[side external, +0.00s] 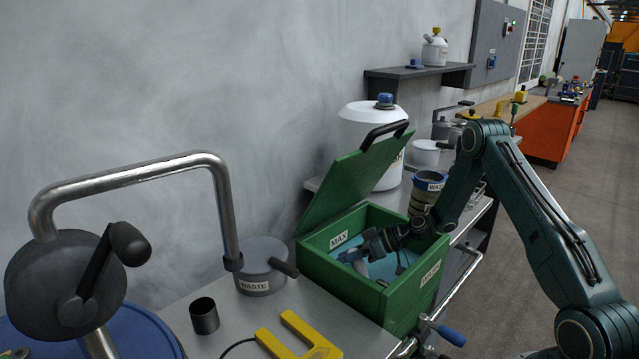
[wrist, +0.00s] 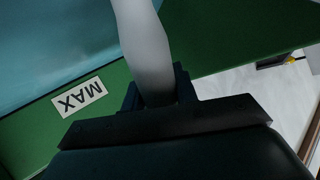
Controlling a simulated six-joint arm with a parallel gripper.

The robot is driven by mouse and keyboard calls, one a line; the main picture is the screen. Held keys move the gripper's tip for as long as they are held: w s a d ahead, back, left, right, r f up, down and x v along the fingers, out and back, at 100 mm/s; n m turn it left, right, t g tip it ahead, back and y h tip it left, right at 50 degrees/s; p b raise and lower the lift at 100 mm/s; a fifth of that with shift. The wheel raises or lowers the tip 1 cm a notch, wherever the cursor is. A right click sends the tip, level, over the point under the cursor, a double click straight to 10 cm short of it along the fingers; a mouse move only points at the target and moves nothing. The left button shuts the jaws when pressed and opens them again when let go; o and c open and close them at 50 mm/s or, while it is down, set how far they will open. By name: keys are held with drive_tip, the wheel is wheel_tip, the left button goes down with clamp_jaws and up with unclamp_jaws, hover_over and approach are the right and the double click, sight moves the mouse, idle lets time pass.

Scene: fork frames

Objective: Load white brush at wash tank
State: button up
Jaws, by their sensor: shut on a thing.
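The green wash tank (side external: 350,290) stands on the bench with its lid (side external: 345,185) raised. Blue liquid shows inside, and a MAX label (side external: 339,240) is on its inner wall. My gripper (side external: 362,248) reaches in over the tank's opening from the right. It is shut on a pale, smooth piece, which looks like the white brush (side external: 359,266). In the wrist view the white brush (wrist: 144,45) extends up from between the jaws (wrist: 158,92); its far end is out of frame. I cannot tell whether it touches the liquid.
A grey WASTE pot (side external: 260,275), a dark cup (side external: 204,315) and a yellow bracket-shaped piece (side external: 298,340) are left of the tank. A large white container (side external: 368,135) and a banded jar (side external: 426,192) stand behind it. A bent metal pipe (side external: 130,178) arches at left.

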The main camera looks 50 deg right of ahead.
drive_tip(key=shift+f, duration=0.55)
idle(1.1)
drive_tip(key=shift+r, duration=3.55)
